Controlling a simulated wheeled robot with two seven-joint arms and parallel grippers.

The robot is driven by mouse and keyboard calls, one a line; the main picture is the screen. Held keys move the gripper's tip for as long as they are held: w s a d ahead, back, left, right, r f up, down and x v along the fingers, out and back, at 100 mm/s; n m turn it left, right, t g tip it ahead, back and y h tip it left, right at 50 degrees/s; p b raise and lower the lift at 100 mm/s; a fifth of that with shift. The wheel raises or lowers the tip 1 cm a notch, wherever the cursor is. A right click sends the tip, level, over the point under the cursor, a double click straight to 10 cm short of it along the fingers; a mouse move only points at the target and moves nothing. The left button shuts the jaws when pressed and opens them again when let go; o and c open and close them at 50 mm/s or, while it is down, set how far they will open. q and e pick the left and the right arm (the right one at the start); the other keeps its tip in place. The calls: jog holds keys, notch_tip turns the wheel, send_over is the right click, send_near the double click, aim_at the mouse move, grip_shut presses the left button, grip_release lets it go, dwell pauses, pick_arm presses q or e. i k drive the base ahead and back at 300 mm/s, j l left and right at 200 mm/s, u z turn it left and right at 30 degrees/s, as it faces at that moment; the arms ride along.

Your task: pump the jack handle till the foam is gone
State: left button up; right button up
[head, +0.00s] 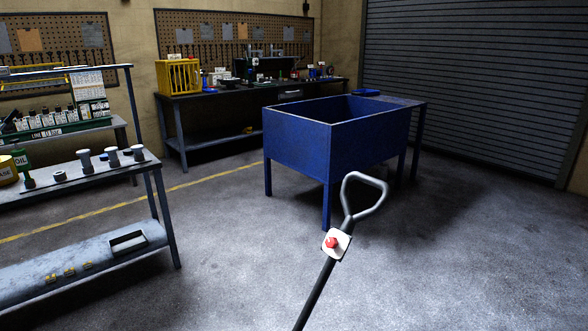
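The jack handle (318,285) rises from the bottom edge of the head view and leans to the right. It is a dark bar with a grey loop grip (377,207) at its top. A white plate with a red button (331,242) sits on the bar below the loop. The body of the jack is out of the frame below. I see no foam. Neither of my grippers is in view, and nothing touches the visible part of the handle.
A blue open-topped bin on legs (295,152) stands behind the handle. A grey shelf unit (95,250) with small parts is at the left. A cluttered workbench (225,99) lines the back wall, beside a roller shutter (480,80). The floor (470,270) at the right is clear.

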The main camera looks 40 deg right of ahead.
aim_at(344, 235)
jog(key=z, duration=1.7)
jog(key=u, duration=0.4)
